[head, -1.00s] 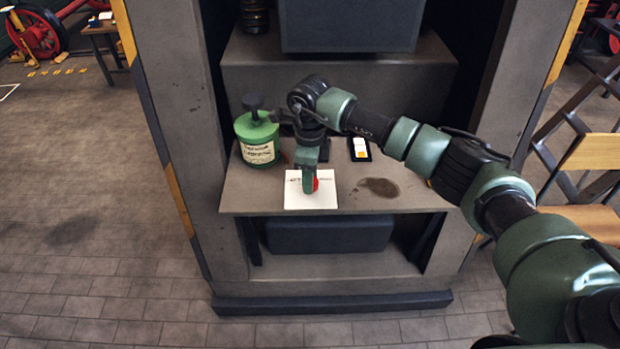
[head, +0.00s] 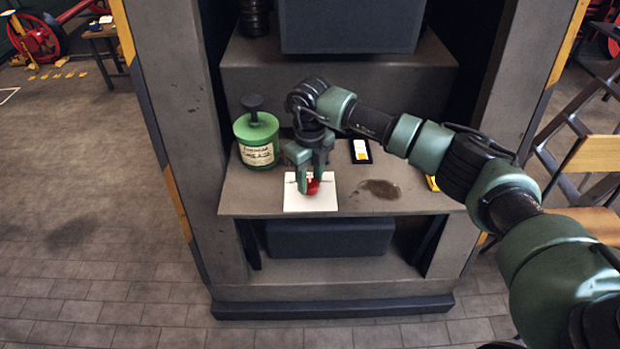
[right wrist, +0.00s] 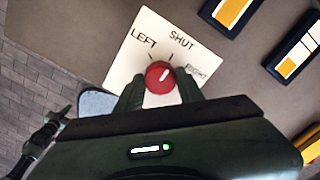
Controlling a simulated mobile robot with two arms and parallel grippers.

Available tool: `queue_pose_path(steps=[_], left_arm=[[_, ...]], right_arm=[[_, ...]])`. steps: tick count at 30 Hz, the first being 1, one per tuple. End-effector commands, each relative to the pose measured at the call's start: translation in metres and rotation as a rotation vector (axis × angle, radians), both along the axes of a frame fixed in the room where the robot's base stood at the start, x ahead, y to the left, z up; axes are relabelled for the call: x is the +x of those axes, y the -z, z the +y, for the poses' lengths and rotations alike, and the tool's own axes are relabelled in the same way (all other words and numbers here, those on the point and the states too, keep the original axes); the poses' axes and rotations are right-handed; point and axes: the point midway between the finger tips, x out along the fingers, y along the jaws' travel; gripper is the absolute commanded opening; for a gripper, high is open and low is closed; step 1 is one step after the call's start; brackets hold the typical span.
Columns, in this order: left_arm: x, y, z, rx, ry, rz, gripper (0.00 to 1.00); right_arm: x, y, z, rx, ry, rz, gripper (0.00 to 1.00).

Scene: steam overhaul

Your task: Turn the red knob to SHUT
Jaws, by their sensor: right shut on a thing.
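The red knob (right wrist: 160,77) sits on a white plate (right wrist: 119,67) printed LEFT, SHUT and RIGHT. Its white pointer line leans up and right in the right wrist view, roughly toward the SHUT tick; I cannot tell whether it lines up exactly. My right gripper (right wrist: 160,92) is shut on the knob, one finger on each side. In the head view, the gripper (head: 310,188) points down with the knob (head: 313,187) between its fingers, above the white plate (head: 310,204) on the shelf.
A green canister (head: 256,140) stands left of the gripper on the grey shelf (head: 425,195). A small dark panel with white and yellow marking (head: 360,151) lies to the right, with a dark stain (head: 380,188) nearer the edge. A dark block hangs above.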

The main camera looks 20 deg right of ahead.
Motion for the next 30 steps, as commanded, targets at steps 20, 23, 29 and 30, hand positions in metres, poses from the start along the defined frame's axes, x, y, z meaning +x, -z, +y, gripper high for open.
queue_pose_path(steps=[20, 23, 29, 30], left_arm=[[0.0, 0.0, 0.0, 0.0, 0.0, 0.0, 0.0], [0.0, 0.0, 0.0, 0.0, 0.0, 0.0, 0.0], [0.0, 0.002, 0.0, 0.0, 0.0, 0.0, 0.0], [0.0, 0.003, 0.0, 0.0, 0.0, 0.0, 0.0]], right_arm=[[0.001, -0.001, 0.0, 0.0, 0.009, -0.002, 0.59], [0.001, -0.001, 0.0, 0.0, 0.009, -0.002, 0.59], [0.002, -0.011, 0.0, 0.001, 0.008, -0.005, 0.59], [0.002, -0.017, 0.0, 0.001, 0.008, -0.004, 0.59]])
